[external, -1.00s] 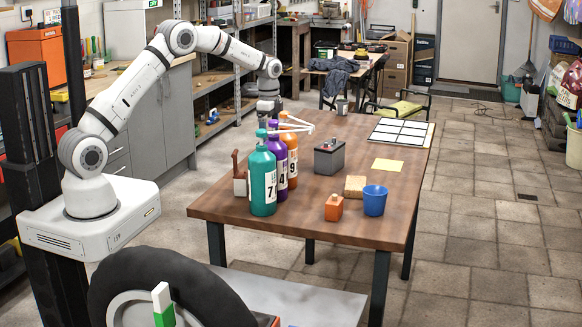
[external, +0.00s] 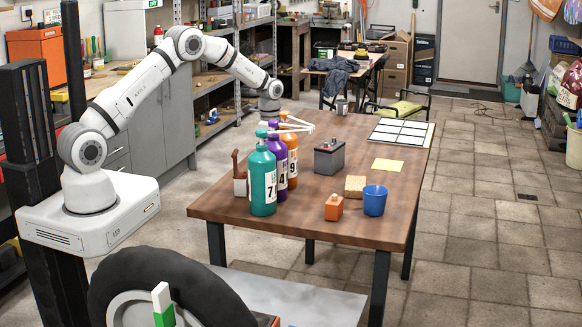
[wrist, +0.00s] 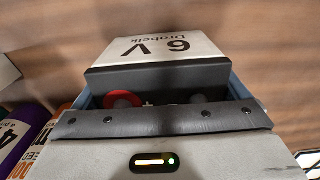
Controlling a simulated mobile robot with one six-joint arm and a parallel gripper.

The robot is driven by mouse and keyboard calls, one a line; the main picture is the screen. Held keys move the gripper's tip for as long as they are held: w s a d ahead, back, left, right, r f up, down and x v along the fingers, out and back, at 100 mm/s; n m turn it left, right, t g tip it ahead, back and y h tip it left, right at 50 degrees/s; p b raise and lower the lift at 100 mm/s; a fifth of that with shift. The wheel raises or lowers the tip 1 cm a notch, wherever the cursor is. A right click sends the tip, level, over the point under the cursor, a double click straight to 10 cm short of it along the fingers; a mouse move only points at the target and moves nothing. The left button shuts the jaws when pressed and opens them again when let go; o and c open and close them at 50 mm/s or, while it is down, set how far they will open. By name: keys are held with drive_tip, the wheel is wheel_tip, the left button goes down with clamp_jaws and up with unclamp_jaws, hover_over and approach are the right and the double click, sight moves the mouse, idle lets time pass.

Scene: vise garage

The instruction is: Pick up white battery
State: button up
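The white battery (wrist: 160,47) shows in the wrist view with a white face marked "6 V", a dark top and a red terminal. My gripper (wrist: 163,100) is right at the battery's top, with bluish edges on both sides of it. The fingertips are hidden, so I cannot tell whether they touch the battery or stand apart from it. In the external view my gripper is behind the bottles, with its lower part hidden. The white battery does not show clearly there.
The teal bottle (external: 263,182), purple bottle (external: 272,136) and orange bottle (external: 292,160) stand close by. A dark grey battery (external: 329,157) stands to their right.

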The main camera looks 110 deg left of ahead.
drive_tip(key=c, duration=0.9)
drive_tip(key=shift+a+r, duration=0.1)
drive_tip(key=shift+r, duration=0.05)
drive_tip(key=shift+c, duration=0.3)
